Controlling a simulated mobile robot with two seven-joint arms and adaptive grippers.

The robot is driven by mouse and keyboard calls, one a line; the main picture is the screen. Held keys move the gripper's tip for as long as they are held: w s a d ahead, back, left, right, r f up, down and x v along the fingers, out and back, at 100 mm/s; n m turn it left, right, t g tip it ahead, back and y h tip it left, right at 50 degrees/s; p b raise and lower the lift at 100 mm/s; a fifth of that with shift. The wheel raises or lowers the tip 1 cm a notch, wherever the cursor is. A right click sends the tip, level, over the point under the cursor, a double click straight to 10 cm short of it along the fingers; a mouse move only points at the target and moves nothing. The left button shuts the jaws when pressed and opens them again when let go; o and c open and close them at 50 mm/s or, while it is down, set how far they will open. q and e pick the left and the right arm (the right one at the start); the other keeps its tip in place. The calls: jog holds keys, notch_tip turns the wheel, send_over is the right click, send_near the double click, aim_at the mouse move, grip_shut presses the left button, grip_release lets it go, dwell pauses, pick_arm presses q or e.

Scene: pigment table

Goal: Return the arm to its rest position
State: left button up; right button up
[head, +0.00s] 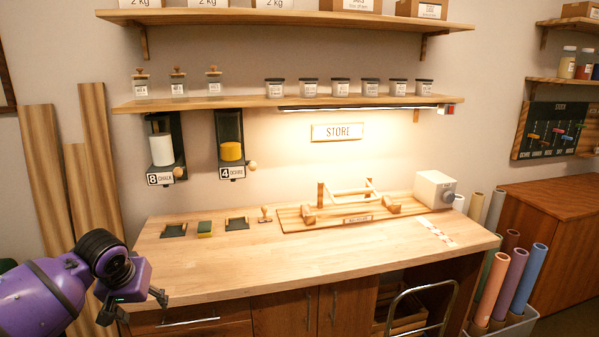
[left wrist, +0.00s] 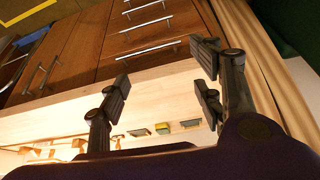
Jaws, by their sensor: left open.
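My left arm comes in from the left in the head view, with a purple housing. Its left gripper (head: 137,309) is at the front left edge of the wooden table (head: 300,270), apart from the things on it. My right gripper is in neither view.
On the table are dark pads (head: 173,230), a green and yellow block (head: 205,228), a stamp (head: 265,214) and a wooden rack (head: 350,207). Jars (head: 341,87) line a shelf above. Coloured rolls (head: 491,290) stand at the right. The table's front is clear.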

pick_arm(q)
jog(key=w+d+m+t+h, duration=0.1)
jog(key=w+d+m+t, duration=0.3)
jog(key=w+d, duration=0.15)
jog(key=s+d+f+m+t+h, duration=0.2)
jog(key=s+d+f, duration=0.55)
jog(key=f, duration=0.35)
jog(key=s+d+f+n, duration=0.1)
jog(key=s+f, duration=0.5)
jog(key=s, duration=0.4)
jog(key=s+d+f+n+g+y, duration=0.1)
jog(key=s+d+f, duration=0.1)
jog(key=s+f, duration=0.4)
jog(key=s+d+f+n+g, duration=0.1)
jog(key=s+f, duration=0.4)
jog(key=s, duration=1)
jog(key=shift+s+d+f+n+y, duration=0.3)
jog(key=shift+s+d+f, duration=0.1)
jog(key=shift+d, duration=0.1)
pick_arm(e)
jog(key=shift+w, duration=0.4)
